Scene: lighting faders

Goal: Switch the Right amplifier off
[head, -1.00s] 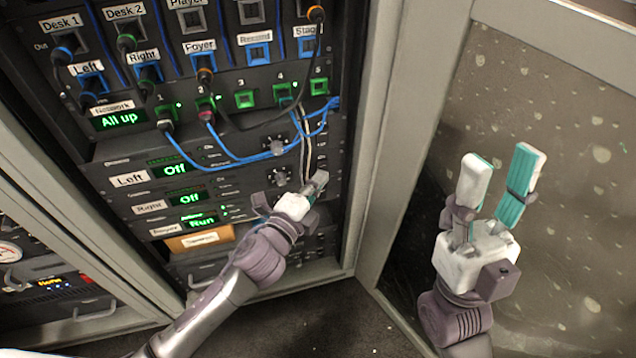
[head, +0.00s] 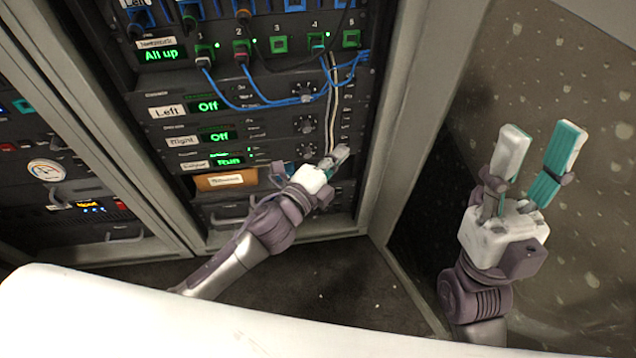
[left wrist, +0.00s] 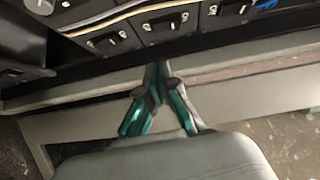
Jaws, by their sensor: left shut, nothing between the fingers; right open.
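The Right amplifier (head: 217,136) is a dark rack unit with a white "Right" label, and its green display reads "Off". My left gripper (head: 341,152) is shut and empty at the right side of the rack, in front of the lower units. It also shows in the left wrist view (left wrist: 158,88), below black rocker switches (left wrist: 166,24). Which switch belongs to which unit cannot be told there. My right gripper (head: 540,150) is open and empty near the speckled panel.
Blue cables (head: 262,103) and white and black cables hang across the amplifier fronts. A wooden drawer front (head: 226,180) sits low in the rack. The grey rack frame (head: 405,120) stands between my grippers. Another rack (head: 48,170) is at the left.

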